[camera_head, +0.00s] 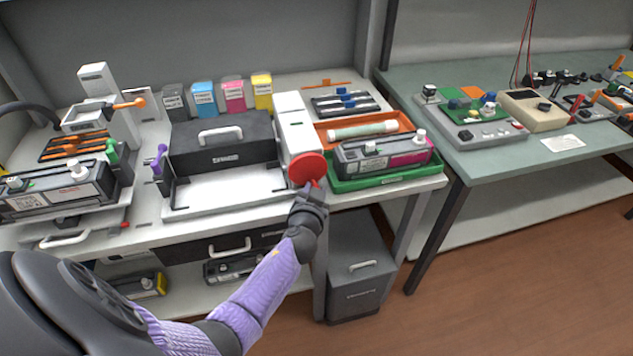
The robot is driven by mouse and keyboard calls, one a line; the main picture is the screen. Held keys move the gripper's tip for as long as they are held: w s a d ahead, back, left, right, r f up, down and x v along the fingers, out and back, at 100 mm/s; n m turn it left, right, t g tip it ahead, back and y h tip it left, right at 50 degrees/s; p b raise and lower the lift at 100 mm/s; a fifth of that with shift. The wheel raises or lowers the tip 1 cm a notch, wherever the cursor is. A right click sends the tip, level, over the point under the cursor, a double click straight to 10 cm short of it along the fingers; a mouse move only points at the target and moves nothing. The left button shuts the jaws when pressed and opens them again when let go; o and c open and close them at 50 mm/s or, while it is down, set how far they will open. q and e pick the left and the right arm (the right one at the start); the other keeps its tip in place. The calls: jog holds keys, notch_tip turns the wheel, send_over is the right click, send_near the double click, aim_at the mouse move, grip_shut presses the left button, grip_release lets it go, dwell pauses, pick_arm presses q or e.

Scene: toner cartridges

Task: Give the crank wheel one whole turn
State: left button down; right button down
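The crank wheel (306,167) is a red disc at the front end of a white upright housing (294,122), near the table's front edge. My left gripper (312,188) is at the wheel's lower edge, with its arm reaching in from the lower left. A small red piece shows between the wheel and the gripper; it may be the wheel's handle. The fingers are small and partly hidden, so I cannot tell whether they are closed on it. My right gripper is not in view.
Left of the wheel is a black box with a white handle (220,135) above a white tray (230,192). Right of it, a green tray (395,177) holds a black and magenta cartridge (385,157). A dark bin (361,275) stands below. A second table (500,165) is at right.

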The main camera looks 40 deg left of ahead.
pick_arm(q)
jog(key=m+g+p, duration=0.1)
jog(key=m, duration=0.1)
jog(key=s+a+m+g+y+p, duration=0.1)
jog(key=m+g+p, duration=0.1)
jog(key=r+m+g+y+p, duration=0.1)
jog(key=m, duration=0.1)
jog(key=shift+s+a+g, duration=0.15)
jog(key=shift+s+g, duration=0.1)
jog(key=shift+g, duration=0.05)
jog(key=m+g+y, duration=0.1)
jog(key=m, duration=0.1)
jog(key=r+m+g+y, duration=0.1)
jog(key=m+g+y, duration=0.1)
jog(key=m+y, duration=0.1)
jog(key=shift+s+a+r+m, duration=0.3)
jog(key=shift+s+r, duration=0.05)
jog(key=shift+g, duration=0.3)
dwell(0.4)
jog(key=shift+c, duration=2)
grip_release()
jog(key=shift+d+r, duration=0.1)
